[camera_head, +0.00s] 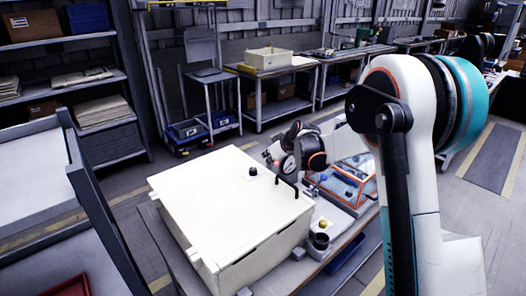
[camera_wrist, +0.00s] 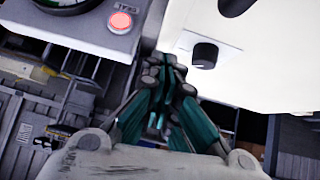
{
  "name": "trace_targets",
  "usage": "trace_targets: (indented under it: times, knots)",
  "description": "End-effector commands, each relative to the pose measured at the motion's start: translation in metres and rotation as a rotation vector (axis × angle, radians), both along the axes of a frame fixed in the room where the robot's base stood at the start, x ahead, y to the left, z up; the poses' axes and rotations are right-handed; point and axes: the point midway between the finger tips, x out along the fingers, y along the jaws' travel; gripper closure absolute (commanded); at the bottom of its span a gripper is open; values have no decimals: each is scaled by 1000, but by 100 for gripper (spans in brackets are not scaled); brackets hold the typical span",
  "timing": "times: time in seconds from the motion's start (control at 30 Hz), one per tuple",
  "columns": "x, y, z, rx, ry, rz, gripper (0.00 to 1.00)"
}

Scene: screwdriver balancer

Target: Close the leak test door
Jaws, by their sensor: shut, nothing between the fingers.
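The leak test box is a cream-white box on a bench in the middle of the head view. In the wrist view, a white panel with a black knob (camera_wrist: 205,54) is beside my gripper (camera_wrist: 168,62). The fingers are together and empty, close to the panel's edge; contact is unclear. In the head view, my arm reaches behind the box's right side, with the fingertips unclear.
A red button (camera_wrist: 121,21) on a grey panel is at the upper left of the wrist view. An orange-edged case (camera_head: 345,185) and a small black cup-like part (camera_head: 320,241) are right of the box. Shelving (camera_head: 60,85) stands left; open floor lies behind.

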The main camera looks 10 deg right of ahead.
Motion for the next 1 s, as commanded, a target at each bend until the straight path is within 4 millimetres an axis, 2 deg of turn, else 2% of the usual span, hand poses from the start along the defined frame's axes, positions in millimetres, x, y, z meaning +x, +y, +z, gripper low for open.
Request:
trace_targets:
  times: [0.03, 0.1, 0.33, 0.83, 1.0]
  knots:
    - [2, -2, -14, 19, 12, -1, 100]
    - [2, -4, -24, 44, 27, -1, 100]
    - [3, -5, -43, 90, 55, -1, 100]
    - [1, -5, -50, 93, 66, 1, 100]
    - [1, -3, -40, 93, 64, 1, 100]
